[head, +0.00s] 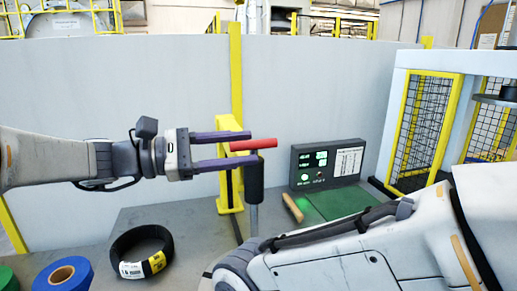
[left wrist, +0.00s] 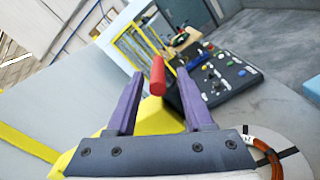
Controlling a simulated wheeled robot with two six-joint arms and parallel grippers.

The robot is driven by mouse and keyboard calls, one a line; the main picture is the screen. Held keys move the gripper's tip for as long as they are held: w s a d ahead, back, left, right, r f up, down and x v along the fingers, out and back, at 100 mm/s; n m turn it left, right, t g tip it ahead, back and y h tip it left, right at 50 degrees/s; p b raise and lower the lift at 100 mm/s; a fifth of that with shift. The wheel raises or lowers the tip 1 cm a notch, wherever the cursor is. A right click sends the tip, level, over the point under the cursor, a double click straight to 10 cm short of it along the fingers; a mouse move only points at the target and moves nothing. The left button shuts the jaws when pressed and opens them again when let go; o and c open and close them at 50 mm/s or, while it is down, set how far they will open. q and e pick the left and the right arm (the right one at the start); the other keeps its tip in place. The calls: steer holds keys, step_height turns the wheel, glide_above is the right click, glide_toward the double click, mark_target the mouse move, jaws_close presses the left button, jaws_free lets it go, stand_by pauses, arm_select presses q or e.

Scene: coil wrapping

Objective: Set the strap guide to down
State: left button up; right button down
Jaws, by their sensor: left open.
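A red bar (head: 253,145), which looks like the handle of the strap guide, sticks out roughly level beside a yellow bracket (head: 230,124) in the head view. A dark cylinder on a grey rod (head: 254,178) stands just below it. My left gripper (head: 250,152) is open, with its two purple fingers pointing right and their tips at the red bar. In the left wrist view the red bar (left wrist: 157,76) shows in the gap between the fingers, apparently not clamped. My right gripper is out of view.
A black coil with a yellow label (head: 141,251) and a blue roll (head: 64,274) lie on the grey table. A control panel (head: 327,163) with green displays stands behind a green mat (head: 338,202). My right arm crosses the front right. A yellow-framed mesh cage (head: 422,130) stands at right.

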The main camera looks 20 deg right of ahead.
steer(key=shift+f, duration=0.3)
arm_select(q)
steer(key=a, duration=0.5)
steer(key=shift+a, duration=0.4)
steer(key=shift+r, duration=0.1)
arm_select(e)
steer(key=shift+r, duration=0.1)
